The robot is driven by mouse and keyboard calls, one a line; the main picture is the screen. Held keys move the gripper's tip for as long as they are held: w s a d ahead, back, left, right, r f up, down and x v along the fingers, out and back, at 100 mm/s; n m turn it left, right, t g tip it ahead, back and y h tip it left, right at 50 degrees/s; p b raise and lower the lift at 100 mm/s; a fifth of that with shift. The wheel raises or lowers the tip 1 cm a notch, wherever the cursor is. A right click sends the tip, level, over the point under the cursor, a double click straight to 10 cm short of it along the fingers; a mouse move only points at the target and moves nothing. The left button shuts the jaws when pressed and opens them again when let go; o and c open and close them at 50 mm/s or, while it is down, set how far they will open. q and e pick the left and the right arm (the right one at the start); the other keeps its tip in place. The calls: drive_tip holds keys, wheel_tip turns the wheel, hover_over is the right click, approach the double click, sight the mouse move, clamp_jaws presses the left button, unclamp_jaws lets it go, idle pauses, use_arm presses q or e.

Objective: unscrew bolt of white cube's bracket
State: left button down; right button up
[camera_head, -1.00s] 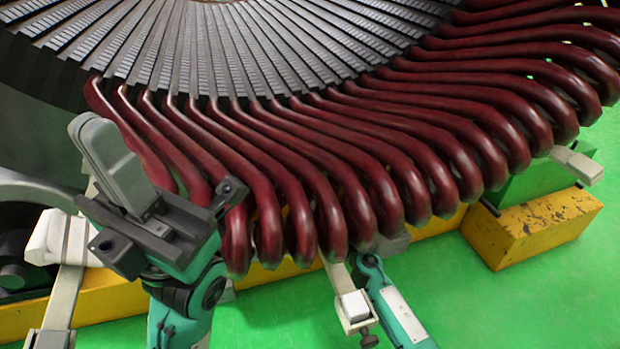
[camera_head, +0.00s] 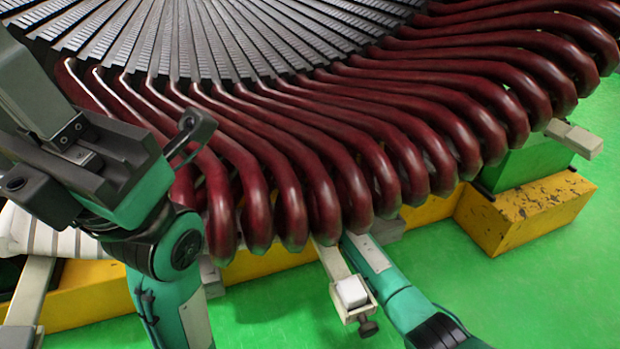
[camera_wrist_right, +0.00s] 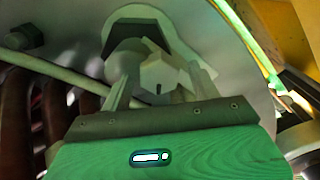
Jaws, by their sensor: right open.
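The white cube (camera_head: 352,292) sits on the outer end of a pale bracket (camera_head: 331,262) that comes out from under the red coils. A dark bolt (camera_head: 369,327) sticks out below the cube. My right arm comes in from the lower right, beside the bracket; its gripper is hidden under the coils in the head view. In the right wrist view my right gripper (camera_wrist_right: 162,80) is open, with a rounded knob (camera_wrist_right: 128,58) and a pale block (camera_wrist_right: 158,73) showing around its fingers; contact is unclear. My left gripper (camera_head: 70,150) is at the left, its jaw state unclear.
Another pale bracket end (camera_head: 574,138) is at the far right. Green floor is clear at the lower right.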

drive_tip(key=shift+b+x, duration=0.3)
drive_tip(key=shift+x, duration=0.5)
drive_tip(key=c, duration=1)
drive_tip(key=shift+o, duration=0.2)
drive_tip(key=shift+n, duration=0.3)
drive_tip(key=shift+f+n, duration=0.1)
drive_tip(key=shift+n, duration=1)
drive_tip(key=shift+n+b, duration=0.3)
drive_tip(key=shift+n, duration=0.5)
